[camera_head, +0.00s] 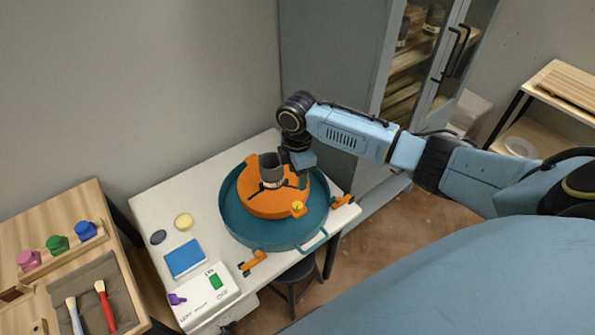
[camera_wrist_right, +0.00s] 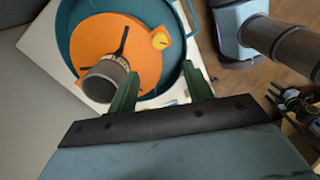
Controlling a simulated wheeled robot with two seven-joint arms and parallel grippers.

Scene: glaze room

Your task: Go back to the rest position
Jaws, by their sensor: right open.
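My right gripper (camera_head: 301,176) is over the right side of the orange disc (camera_head: 265,204), beside a grey cup-like cylinder (camera_head: 270,168) on that disc. In the wrist view its two green fingers (camera_wrist_right: 162,88) are apart with nothing between them. The grey cylinder (camera_wrist_right: 107,74) shows just left of the fingers there, and I cannot tell whether they touch it. The orange disc (camera_wrist_right: 103,38) has black arms around the cylinder and a yellow knob (camera_wrist_right: 159,40). It sits in a round teal basin (camera_head: 233,222). My left gripper is not in view.
The white table (camera_head: 150,208) also holds a blue block (camera_head: 184,258), a scale (camera_head: 207,297) and small pieces. A wooden table (camera_head: 70,205) with brushes stands left. A grey cabinet (camera_head: 335,60) stands behind, close to my right arm. A shelf (camera_head: 562,85) stands right.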

